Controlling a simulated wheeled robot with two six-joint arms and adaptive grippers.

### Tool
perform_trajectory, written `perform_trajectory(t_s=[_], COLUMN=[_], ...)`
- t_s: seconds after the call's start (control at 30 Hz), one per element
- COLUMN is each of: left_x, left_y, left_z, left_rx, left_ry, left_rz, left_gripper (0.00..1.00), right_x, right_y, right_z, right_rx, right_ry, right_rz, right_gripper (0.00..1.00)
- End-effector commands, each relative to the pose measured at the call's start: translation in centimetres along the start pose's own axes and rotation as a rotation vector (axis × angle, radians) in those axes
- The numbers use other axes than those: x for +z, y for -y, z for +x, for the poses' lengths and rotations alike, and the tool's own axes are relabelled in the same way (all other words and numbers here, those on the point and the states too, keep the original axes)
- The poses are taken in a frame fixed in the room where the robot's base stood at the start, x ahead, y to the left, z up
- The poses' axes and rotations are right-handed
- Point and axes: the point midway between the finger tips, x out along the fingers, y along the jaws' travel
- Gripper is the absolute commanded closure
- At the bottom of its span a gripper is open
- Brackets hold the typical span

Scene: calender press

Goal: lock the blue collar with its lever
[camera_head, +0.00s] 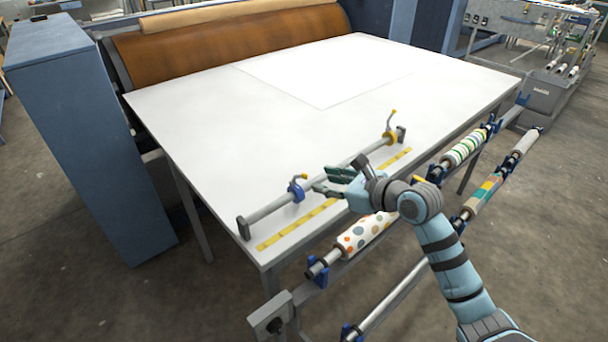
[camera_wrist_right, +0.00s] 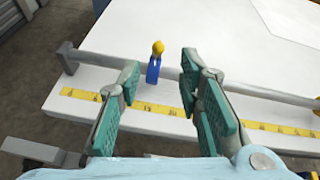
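The blue collar (camera_head: 296,190) sits around the grey bar (camera_head: 343,164) near the bar's near-left end. Its lever, with a yellow knob (camera_head: 303,176), sticks up from the collar. In the right wrist view the blue collar (camera_wrist_right: 153,70) and yellow knob (camera_wrist_right: 158,47) show ahead between the finger directions. My right gripper (camera_head: 324,182) is just right of the collar in the head view, fingers pointing toward it. It is open and empty, apart from the lever as far as I can see. Its fingers also show in the wrist view (camera_wrist_right: 160,80). My left gripper is not in view.
A yellow collar with a lever (camera_head: 389,131) sits near the bar's far end. A yellow measuring tape (camera_head: 300,223) runs along the white table's (camera_head: 210,120) front edge. Rollers with patterned fabric (camera_head: 362,236) hang below. The white tabletop behind the bar is clear.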

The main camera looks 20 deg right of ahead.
Motion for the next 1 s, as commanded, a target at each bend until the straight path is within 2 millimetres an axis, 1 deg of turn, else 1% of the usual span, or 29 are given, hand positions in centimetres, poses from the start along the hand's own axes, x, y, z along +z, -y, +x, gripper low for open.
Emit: perform_trajectory(t_s=[0.03, 0.1, 0.2, 0.3, 0.4, 0.5, 0.7, 0.77, 0.9, 1.0], left_x=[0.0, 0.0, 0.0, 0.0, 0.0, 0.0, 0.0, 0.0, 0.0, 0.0], left_y=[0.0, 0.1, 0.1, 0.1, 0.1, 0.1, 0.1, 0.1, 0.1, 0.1], left_z=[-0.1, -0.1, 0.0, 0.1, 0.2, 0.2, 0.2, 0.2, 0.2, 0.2], left_rx=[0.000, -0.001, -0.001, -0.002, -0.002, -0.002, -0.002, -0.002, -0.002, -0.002], left_ry=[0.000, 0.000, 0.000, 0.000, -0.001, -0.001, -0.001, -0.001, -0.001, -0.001], left_rz=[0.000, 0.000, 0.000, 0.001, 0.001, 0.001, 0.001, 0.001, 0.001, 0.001], left_gripper=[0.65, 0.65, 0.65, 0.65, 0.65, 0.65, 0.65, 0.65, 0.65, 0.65], right_x=[0.2, 0.2, 0.1, 0.1, 0.0, 0.1, 0.0, 0.0, 0.0, 0.0], right_y=[-0.1, -0.2, -0.2, -0.1, -0.1, -0.1, -0.1, -0.1, -0.1, -0.1], right_z=[1.5, 3.6, 5.9, 7.6, 8.5, 8.9, 8.9, 8.9, 8.8, 8.8], right_rx=[0.002, 0.005, 0.004, 0.002, 0.002, 0.002, 0.002, 0.002, 0.001, 0.001], right_ry=[0.004, 0.003, 0.001, 0.003, 0.002, 0.002, 0.002, 0.002, 0.002, 0.002], right_rz=[0.009, 0.006, 0.005, 0.004, 0.003, 0.001, 0.002, 0.002, 0.002, 0.002], right_gripper=[0.67, 0.67, 0.67, 0.67, 0.67, 0.67, 0.67, 0.77, 0.99, 1.00])
